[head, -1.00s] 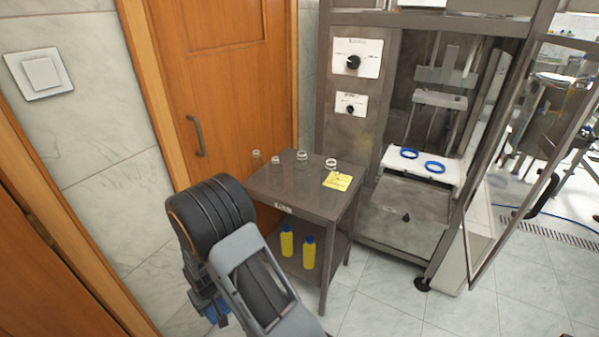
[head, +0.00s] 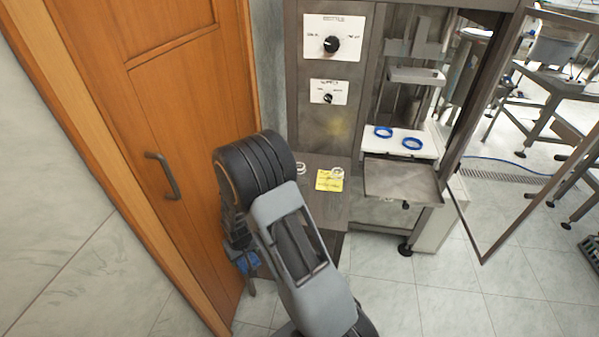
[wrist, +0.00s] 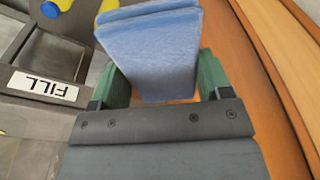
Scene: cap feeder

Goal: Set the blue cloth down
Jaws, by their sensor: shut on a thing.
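The blue cloth (wrist: 152,48) is a folded, thick pad in the wrist view. My gripper (wrist: 165,80) is shut on it, with a green finger at each side. In the head view a bit of the blue cloth (head: 246,261) shows low beside my arm, in front of the wooden door. My gripper is mostly hidden there behind my arm. The cloth is held off any surface, to the left of the small grey table (head: 334,212).
A yellow note (head: 329,180) and glass jars (head: 337,172) are on the table; my arm hides much of it. A machine with blue rings (head: 411,143) and an open glass door stands behind. The wooden door (head: 140,120) is close on the left.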

